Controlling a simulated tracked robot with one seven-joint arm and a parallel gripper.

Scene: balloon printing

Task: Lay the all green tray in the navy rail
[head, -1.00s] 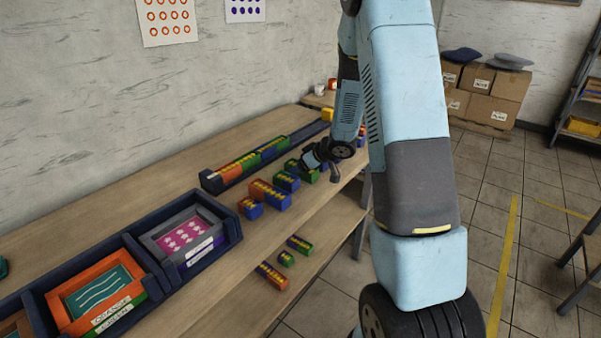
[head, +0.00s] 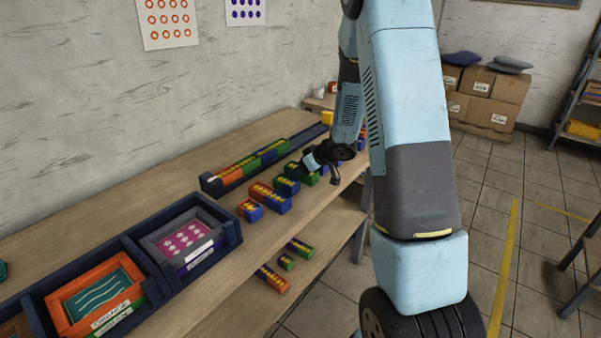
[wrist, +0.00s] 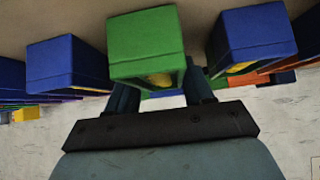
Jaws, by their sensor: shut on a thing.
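The green tray (wrist: 148,40) is between my gripper's fingers (wrist: 160,88) in the wrist view, with some yellow inside it. My gripper is shut on it. In the head view my gripper (head: 322,165) is over the row of small trays near the table's front edge, and the green tray (head: 311,179) is partly hidden by it. I cannot tell whether the tray is clear of the table. The navy rail (head: 213,187) lies further back along the wall. It holds orange, green and blue trays at its near end, and its far end (head: 309,133) looks empty.
Blue trays (wrist: 68,62) and (wrist: 255,35) stand close on both sides of the held tray. An orange and blue tray (head: 270,197) and a smaller one (head: 250,210) stand nearer. Navy bins (head: 232,232) fill the table's left end. A lower shelf (head: 250,305) holds several trays.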

